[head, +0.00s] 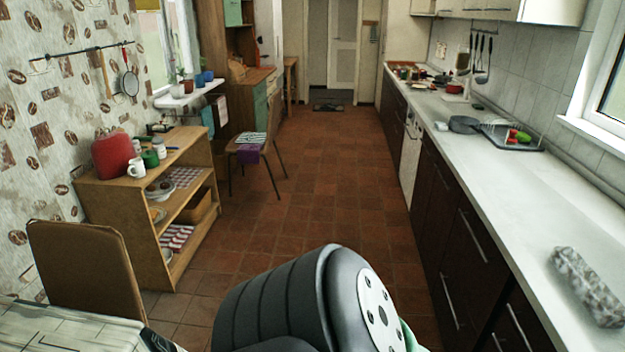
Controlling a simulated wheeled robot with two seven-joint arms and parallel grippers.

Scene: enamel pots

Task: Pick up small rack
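A small dark rack (513,137) stands on the right-hand white counter, towards the middle of its length. It holds a red item (513,133) and a green item (524,137), too small to make out clearly. Neither of my grippers is in view. A thick dark grey link of my arm fills the bottom centre and hides the floor behind it. A sliver of pale green shows at its right edge; I cannot tell what it is.
A dark pan (464,124) sits just left of the rack. A grey speckled block (586,287) lies on the near counter (500,190). A wooden shelf unit (150,230) and chairs stand at left. The tiled floor (318,190) between is clear.

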